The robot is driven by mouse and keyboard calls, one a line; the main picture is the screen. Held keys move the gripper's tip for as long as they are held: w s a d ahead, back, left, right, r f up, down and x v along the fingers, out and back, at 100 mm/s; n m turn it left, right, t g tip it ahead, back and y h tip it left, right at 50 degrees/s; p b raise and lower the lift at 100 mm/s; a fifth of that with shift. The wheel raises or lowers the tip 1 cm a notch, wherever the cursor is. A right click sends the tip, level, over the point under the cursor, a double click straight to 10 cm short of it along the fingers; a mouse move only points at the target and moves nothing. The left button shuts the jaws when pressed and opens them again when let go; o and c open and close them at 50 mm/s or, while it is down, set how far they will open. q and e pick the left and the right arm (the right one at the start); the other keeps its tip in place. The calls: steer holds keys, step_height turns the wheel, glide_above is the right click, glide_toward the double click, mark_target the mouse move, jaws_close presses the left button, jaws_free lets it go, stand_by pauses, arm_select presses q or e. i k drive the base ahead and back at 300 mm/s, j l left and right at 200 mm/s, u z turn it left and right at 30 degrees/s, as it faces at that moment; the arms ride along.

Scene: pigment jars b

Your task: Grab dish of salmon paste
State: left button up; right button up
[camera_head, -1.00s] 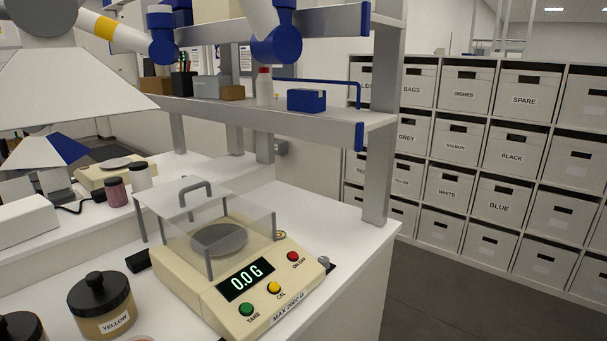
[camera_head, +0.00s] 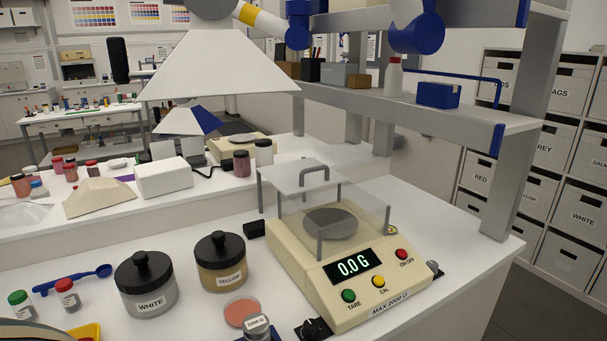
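A small round dish of salmon paste (camera_head: 240,309) lies on the white bench at the lower middle of the view, its pink-orange top facing up. A small metal weight (camera_head: 257,326) stands at its lower right and overlaps its edge in the picture. Neither of my grippers is in view.
The balance (camera_head: 346,283), reading 0.0 G under a clear cover, stands right of the dish. The YELLOW jar (camera_head: 221,266) and WHITE jar (camera_head: 146,287) stand behind and left. A shelf (camera_head: 430,114) overhangs the back.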

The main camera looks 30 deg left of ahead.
mark_target(238, 309)
steer(key=k+l+u, duration=0.15)
steer(key=u, duration=0.3)
steer(key=k+l+u, duration=0.15)
steer(key=u, duration=0.35)
steer(key=i+j+u, duration=0.1)
steer(key=i+u, duration=0.35)
steer(key=k+l, duration=0.1)
steer(key=k, duration=0.15)
